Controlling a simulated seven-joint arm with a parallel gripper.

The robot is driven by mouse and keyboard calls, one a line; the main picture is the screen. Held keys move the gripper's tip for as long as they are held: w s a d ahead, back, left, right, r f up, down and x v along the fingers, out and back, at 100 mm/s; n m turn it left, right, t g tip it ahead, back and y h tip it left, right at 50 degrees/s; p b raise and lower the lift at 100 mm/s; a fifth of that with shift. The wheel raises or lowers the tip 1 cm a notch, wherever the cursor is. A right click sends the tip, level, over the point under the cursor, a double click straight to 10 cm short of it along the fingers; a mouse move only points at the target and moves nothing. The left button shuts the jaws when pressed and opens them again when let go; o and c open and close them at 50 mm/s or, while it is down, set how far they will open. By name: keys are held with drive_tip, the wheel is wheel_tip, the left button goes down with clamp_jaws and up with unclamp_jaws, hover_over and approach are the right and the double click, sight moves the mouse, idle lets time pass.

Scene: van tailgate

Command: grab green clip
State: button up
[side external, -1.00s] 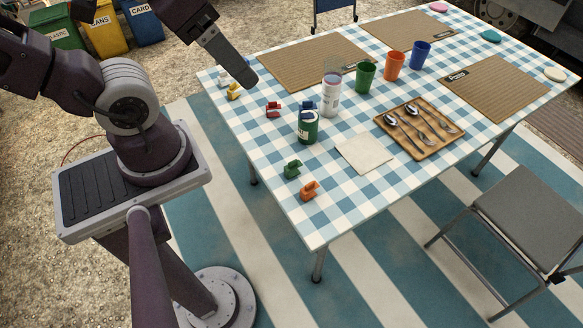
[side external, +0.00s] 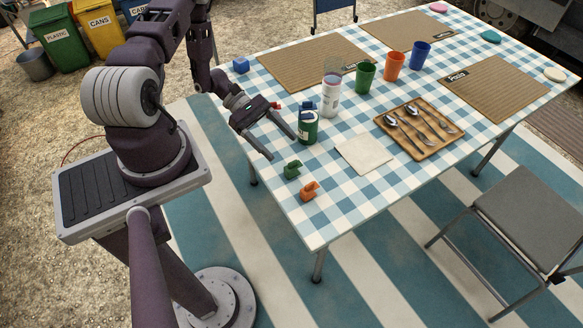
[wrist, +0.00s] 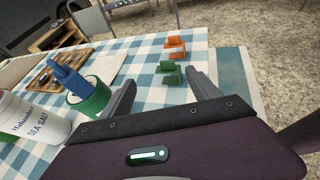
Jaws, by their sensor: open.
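The green clip (side external: 292,170) stands on the checkered tablecloth near the table's left edge, beside the orange clip (side external: 309,191). In the wrist view the green clip (wrist: 170,73) shows ahead of my gripper, between the lines of its two fingers, with the orange clip (wrist: 175,47) just beyond it. My gripper (side external: 283,147) is open and empty, its fingers spread and pointing toward the green clip. A gap remains between the fingertips and the clip.
A green can (side external: 308,128) with a blue clip (wrist: 70,77) on top stands close beside one finger. A white sea salt container (side external: 331,98) is behind it. A napkin (side external: 365,153) and a cutlery tray (side external: 427,143) lie to the right.

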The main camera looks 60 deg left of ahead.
sight(293, 165)
drive_tip(key=shift+s+d+f+n+t, duration=0.2)
drive_tip(key=shift+d+f+n, duration=0.1)
drive_tip(key=shift+f, duration=0.35)
drive_tip(key=shift+s+d+f+n+t, duration=0.2)
drive_tip(key=shift+f+n, duration=0.1)
drive_tip(key=shift+f, duration=0.3)
drive_tip(key=x, duration=0.6)
drive_tip(key=shift+s+d, duration=0.25)
drive_tip(key=shift+d, duration=0.1)
drive_tip(key=shift+r, duration=0.1)
drive_tip(key=c, duration=1.4)
